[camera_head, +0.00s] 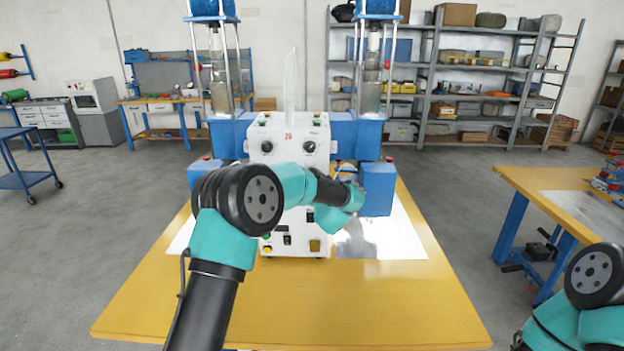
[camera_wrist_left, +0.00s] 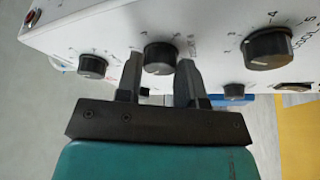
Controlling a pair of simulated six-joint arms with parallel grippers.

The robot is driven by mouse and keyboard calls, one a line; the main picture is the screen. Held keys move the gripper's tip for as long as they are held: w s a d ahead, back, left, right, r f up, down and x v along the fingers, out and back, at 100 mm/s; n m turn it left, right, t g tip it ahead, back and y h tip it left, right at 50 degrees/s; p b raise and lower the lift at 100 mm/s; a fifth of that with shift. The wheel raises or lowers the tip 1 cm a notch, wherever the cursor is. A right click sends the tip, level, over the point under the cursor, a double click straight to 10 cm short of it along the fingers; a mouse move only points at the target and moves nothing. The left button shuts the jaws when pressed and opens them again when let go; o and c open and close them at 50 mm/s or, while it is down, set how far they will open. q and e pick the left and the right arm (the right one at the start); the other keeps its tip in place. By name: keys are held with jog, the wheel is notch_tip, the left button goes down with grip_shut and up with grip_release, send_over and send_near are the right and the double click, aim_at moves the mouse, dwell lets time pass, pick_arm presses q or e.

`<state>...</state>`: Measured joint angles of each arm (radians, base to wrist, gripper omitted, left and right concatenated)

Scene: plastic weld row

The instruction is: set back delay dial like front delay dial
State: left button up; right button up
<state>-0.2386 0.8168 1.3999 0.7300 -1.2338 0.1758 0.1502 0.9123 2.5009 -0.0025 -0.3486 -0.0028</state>
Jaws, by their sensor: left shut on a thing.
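In the left wrist view, my left gripper (camera_wrist_left: 159,72) is shut on a black dial (camera_wrist_left: 160,56) with a white pointer mark, on the white panel. One finger lies on each side of the dial. A small black dial (camera_wrist_left: 92,66) is to its left, and a larger black dial (camera_wrist_left: 268,46) and another small one (camera_wrist_left: 234,91) are to its right. Printed scale numbers surround them; I cannot tell which is the front or back delay dial. In the head view, my left arm covers the lower box, and its fingers are not clear. My right gripper is out of view.
The white control box (camera_head: 285,130) stands on a yellow table (camera_head: 330,315) between blue machine blocks (camera_head: 378,188). Two black dials (camera_head: 309,146) face forward. The table front is clear. Another yellow bench (camera_head: 545,185) is at the right.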

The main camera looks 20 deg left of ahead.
pick_arm(q)
jog(key=o, duration=0.9)
jog(key=v, duration=1.7)
jog(key=shift+s+d, duration=0.1)
jog(key=shift+s, duration=0.05)
jog(key=shift+f, duration=0.1)
